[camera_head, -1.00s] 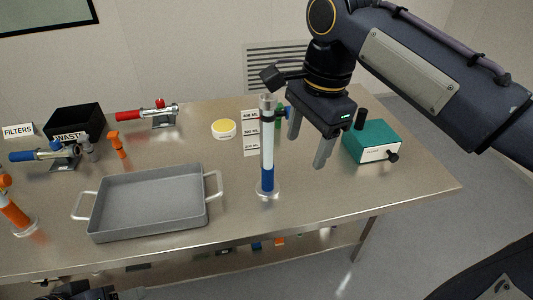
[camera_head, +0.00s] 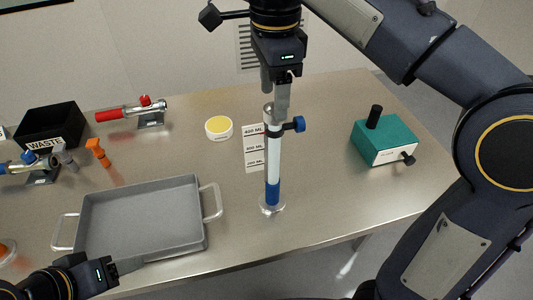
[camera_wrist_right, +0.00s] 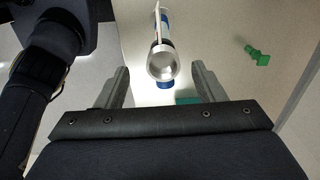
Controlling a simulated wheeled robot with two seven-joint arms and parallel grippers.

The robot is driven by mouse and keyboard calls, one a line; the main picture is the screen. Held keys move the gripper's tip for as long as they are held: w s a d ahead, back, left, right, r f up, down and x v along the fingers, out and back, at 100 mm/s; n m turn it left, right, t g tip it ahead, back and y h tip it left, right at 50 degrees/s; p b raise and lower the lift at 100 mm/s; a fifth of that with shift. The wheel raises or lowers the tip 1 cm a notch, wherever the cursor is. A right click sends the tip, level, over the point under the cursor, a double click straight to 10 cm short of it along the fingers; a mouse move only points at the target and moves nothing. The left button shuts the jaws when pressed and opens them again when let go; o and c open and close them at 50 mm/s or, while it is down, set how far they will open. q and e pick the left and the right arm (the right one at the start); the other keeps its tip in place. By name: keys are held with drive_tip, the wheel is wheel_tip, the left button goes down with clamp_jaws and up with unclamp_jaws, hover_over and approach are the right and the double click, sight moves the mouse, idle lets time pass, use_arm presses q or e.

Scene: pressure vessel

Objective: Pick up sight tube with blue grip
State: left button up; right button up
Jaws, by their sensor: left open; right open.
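The sight tube with blue grip (camera_head: 273,165) stands upright on the metal table, a clear and white tube with a blue band low down and a round clear base. A dark clamp with a blue knob (camera_head: 299,124) sits near its top. My right gripper (camera_head: 276,105) is over the tube's top, pointing down. In the right wrist view the open rim of the tube (camera_wrist_right: 162,64) shows between and ahead of the open, empty fingers (camera_wrist_right: 162,88). My left gripper (camera_head: 128,267) is open at the lower left, near the tray's front edge.
A grey tray (camera_head: 140,215) with handles lies left of the tube. A volume label card (camera_head: 254,148) and a yellow-topped dish (camera_head: 219,127) lie behind. A teal box (camera_head: 385,141) stands right. A black waste bin (camera_head: 50,127) and a red-handled tool (camera_head: 125,113) are at the back left.

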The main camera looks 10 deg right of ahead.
sight(273, 124)
drive_tip(key=shift+w, duration=0.25)
drive_tip(key=shift+w+f, duration=0.15)
drive_tip(key=shift+f, duration=0.1)
drive_tip(key=f, duration=0.7)
drive_tip(key=shift+s+d+f+b, duration=0.1)
drive_tip(key=shift+s+b, duration=0.1)
drive_tip(key=shift+b, duration=0.2)
clamp_jaws()
